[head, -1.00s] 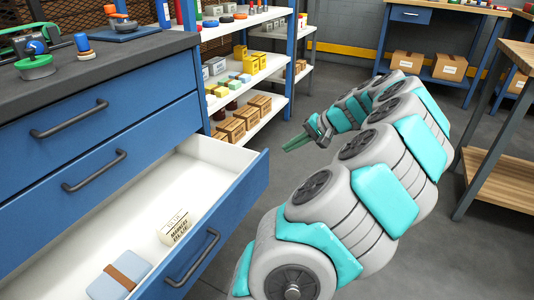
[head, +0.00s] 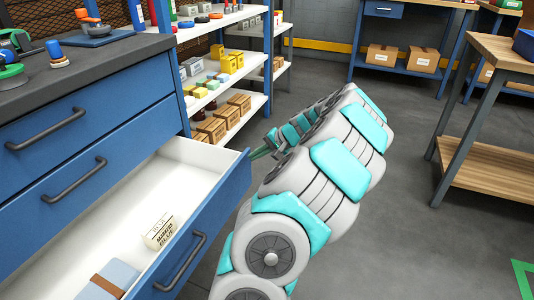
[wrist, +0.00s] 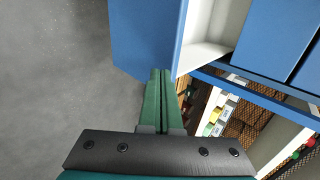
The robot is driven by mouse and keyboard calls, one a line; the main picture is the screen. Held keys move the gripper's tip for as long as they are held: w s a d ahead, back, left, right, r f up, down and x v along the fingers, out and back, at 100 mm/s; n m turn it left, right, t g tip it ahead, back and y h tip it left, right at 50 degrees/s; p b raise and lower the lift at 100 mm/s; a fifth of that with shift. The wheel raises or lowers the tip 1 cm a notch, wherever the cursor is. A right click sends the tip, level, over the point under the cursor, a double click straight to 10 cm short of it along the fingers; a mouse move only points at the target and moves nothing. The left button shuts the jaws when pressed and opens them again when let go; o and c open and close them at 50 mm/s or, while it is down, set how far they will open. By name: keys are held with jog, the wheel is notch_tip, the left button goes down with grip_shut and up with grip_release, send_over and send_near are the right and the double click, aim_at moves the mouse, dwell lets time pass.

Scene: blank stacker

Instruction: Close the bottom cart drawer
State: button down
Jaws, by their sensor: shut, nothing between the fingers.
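The bottom cart drawer (head: 208,216) stands pulled out in the head view, with a blue front, a dark bar handle (head: 181,262) and a white inside. In it lie a cream labelled block (head: 160,231) and a light blue item with a brown band (head: 108,281). My gripper (head: 260,152) is at the drawer's far front corner, partly hidden by my arm. In the wrist view my gripper's green fingers (wrist: 160,75) are together and empty, with tips beside the blue drawer front (wrist: 147,35). I cannot tell if they touch it.
The two upper cart drawers (head: 85,100) are shut. A shelf rack (head: 240,112) with boxes and small goods stands behind the cart. A wooden-topped bench (head: 500,55) stands at the right. Grey floor (head: 400,230) is clear between the cart and the bench.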

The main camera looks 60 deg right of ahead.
jog(key=shift+w, duration=0.65)
jog(key=w+a+p, duration=0.1)
jog(key=w+a, duration=0.1)
jog(key=w, duration=2.2)
jog(key=shift+w, duration=0.35)
